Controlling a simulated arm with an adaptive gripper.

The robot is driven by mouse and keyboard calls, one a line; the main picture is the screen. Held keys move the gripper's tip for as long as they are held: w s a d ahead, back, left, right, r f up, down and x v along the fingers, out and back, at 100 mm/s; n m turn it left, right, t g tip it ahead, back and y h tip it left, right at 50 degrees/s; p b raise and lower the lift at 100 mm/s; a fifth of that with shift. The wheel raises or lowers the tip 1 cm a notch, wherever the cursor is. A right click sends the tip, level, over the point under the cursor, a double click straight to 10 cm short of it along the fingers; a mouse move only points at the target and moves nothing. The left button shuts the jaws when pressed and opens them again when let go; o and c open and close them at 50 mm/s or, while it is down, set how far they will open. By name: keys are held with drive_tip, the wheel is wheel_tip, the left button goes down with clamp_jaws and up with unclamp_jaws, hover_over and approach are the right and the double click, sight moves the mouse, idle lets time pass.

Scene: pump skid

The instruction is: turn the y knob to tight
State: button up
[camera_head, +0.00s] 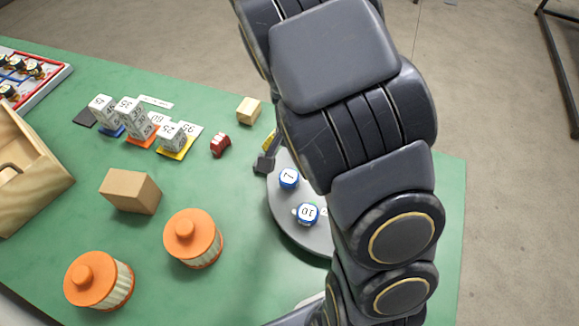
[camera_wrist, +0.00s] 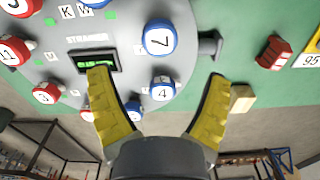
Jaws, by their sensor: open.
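The round grey panel (camera_head: 285,225) lies on the green table, partly hidden by my arm in the head view. There it shows a blue knob marked 1 (camera_head: 289,178) and one marked 10 (camera_head: 307,213). In the wrist view the panel (camera_wrist: 65,68) carries a blue knob marked 7 (camera_wrist: 160,38), a blue knob marked 4 (camera_wrist: 163,88), and red knobs marked 11 (camera_wrist: 12,50) and 3 (camera_wrist: 45,93). I cannot make out which knob is y. My gripper (camera_wrist: 158,78) is open, its yellow fingers either side of the 4 knob in the picture, contact not visible.
A dark display (camera_wrist: 97,60) labelled STRAINER sits on the panel. Orange-lidded jars (camera_head: 193,238), a cardboard box (camera_head: 130,190), a red object (camera_head: 220,145) and number blocks (camera_head: 133,118) stand left of the panel. A wooden crate (camera_head: 45,185) is at the far left.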

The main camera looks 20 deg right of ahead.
sight(290, 175)
drive_tip(key=shift+r, duration=2.2)
drive_tip(key=shift+s, duration=0.1)
